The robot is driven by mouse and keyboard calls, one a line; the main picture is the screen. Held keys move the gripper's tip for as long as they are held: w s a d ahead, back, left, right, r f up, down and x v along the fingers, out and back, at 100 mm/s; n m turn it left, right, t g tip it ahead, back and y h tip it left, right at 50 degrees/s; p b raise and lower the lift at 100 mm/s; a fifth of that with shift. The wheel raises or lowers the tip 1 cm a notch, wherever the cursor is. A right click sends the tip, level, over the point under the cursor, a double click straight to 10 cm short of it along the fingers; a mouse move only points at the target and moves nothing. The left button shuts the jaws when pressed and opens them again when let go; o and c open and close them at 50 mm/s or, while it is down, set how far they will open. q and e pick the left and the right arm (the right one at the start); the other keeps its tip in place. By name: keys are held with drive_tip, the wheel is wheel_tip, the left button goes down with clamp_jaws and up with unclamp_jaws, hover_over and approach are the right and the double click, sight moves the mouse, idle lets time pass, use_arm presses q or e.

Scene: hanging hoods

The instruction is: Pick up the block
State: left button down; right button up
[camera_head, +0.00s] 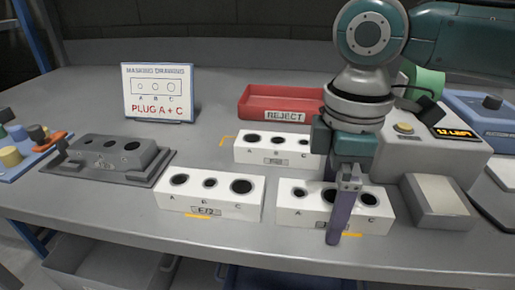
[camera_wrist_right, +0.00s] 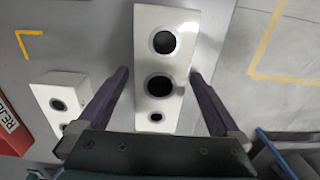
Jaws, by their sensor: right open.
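A white block (camera_head: 290,215) with three round dark holes marked A, B and C sits at the front right of the grey bench. My right gripper (camera_head: 336,238) points down over it, and its purple finger hides part of the block's front and middle. In the right wrist view the same block (camera_wrist_right: 186,62) lies between the two spread fingers (camera_wrist_right: 160,74), one at each long side, with a gap showing beside it. The gripper is open and holds nothing. My left gripper is not in view.
Similar white blocks stand at front centre (camera_head: 215,209) and behind (camera_head: 270,156). A red REJECT tray (camera_head: 255,105) is at the back, a MASKING DRAWING sign (camera_head: 158,93) at back left. A grey fixture (camera_head: 90,165) stands left. A pale box (camera_head: 440,205) stands close on the right.

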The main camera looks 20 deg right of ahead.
clamp_jaws()
idle(0.7)
drive_tip(key=shift+r, duration=0.1)
